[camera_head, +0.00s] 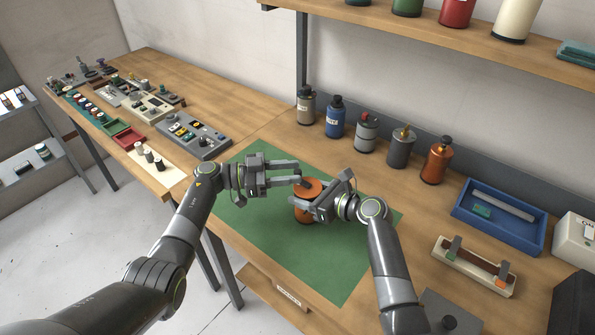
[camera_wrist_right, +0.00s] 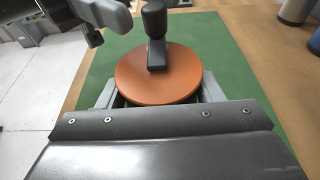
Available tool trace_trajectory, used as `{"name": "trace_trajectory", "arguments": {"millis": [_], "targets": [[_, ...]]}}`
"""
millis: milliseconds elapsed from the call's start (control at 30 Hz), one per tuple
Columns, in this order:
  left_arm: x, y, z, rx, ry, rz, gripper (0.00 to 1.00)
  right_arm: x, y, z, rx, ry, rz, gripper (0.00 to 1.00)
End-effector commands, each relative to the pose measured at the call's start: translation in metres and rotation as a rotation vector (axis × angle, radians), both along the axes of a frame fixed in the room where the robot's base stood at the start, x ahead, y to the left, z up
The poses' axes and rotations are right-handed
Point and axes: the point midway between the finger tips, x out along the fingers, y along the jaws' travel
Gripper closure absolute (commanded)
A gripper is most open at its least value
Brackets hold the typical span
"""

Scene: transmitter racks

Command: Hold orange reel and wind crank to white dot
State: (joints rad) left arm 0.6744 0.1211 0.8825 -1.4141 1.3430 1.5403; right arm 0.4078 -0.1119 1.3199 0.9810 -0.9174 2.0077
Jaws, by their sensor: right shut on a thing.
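The orange reel (camera_head: 306,191) stands upright on the green mat (camera_head: 270,228). The right wrist view shows its round orange top (camera_wrist_right: 137,76) and the dark crank (camera_wrist_right: 155,52), whose knob rises at the far side of the top. My right gripper (camera_head: 322,197) is shut on the reel, with a finger on each side low in the right wrist view (camera_wrist_right: 158,97). My left gripper (camera_head: 299,174) is open and empty, with its fingers pointing right, close to the reel's upper left. It shows at the upper left of the right wrist view, apart from the knob. I cannot make out the white dot.
Several bottles (camera_head: 365,133) line the back of the bench. A blue tray (camera_head: 500,213) and a cream holder (camera_head: 474,266) stand at the right. A grey box of small parts (camera_head: 193,135) lies on the left table. The mat around the reel is clear.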

Motion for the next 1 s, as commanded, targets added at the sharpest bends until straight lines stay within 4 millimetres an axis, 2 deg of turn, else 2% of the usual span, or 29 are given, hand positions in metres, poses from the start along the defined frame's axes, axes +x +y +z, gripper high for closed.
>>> {"name": "trace_trajectory", "arguments": {"millis": [33,200,400,600,933,967,1000], "targets": [[-0.002,0.013,-0.002,0.004,0.000,0.003,0.62,-0.002,-0.002,-0.009,-0.011,0.014,-0.001,0.75],[-0.008,0.050,-0.001,0.003,-0.001,0.002,0.62,-0.002,-0.002,-0.009,-0.011,0.014,-0.001,0.75],[-0.014,0.081,-0.001,0.002,-0.001,-0.001,0.62,-0.002,-0.002,-0.009,-0.011,0.013,0.000,0.75],[-0.017,0.093,0.000,0.000,-0.001,-0.002,0.62,-0.002,-0.002,-0.009,-0.011,0.013,0.000,0.75],[-0.017,0.094,0.000,0.000,-0.001,-0.002,0.62,-0.002,-0.003,-0.009,-0.012,0.014,0.000,0.75],[-0.017,0.094,0.000,0.000,-0.001,-0.002,0.62,-0.002,-0.003,-0.009,-0.012,0.014,0.000,0.39],[-0.017,0.094,0.000,0.000,-0.001,-0.002,0.62,-0.002,-0.003,-0.009,-0.012,0.014,0.000,0.33]]}}
